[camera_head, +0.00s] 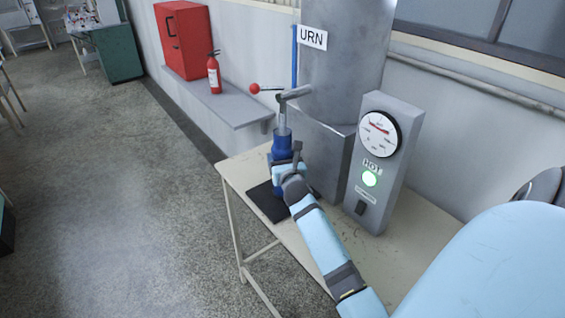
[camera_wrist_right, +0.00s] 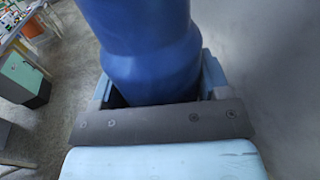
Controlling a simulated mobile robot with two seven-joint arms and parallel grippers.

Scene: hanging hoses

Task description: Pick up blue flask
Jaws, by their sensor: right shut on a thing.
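The blue flask (camera_head: 282,146) is upright under the spout of the urn (camera_head: 340,75), over a dark mat (camera_head: 268,203) on the table. I cannot tell whether its base touches the mat. My right gripper (camera_head: 284,166) is shut on the flask's body from the near side and hides part of it. In the right wrist view the flask (camera_wrist_right: 145,45) fills the space between the two fingers (camera_wrist_right: 155,88). My left gripper is not in view.
A gauge box (camera_head: 377,165) with a green light stands right of the urn. A lever with a red knob (camera_head: 254,88) sticks out above the flask. A fire extinguisher (camera_head: 214,75) and red cabinet (camera_head: 184,38) are on the wall shelf (camera_head: 230,104).

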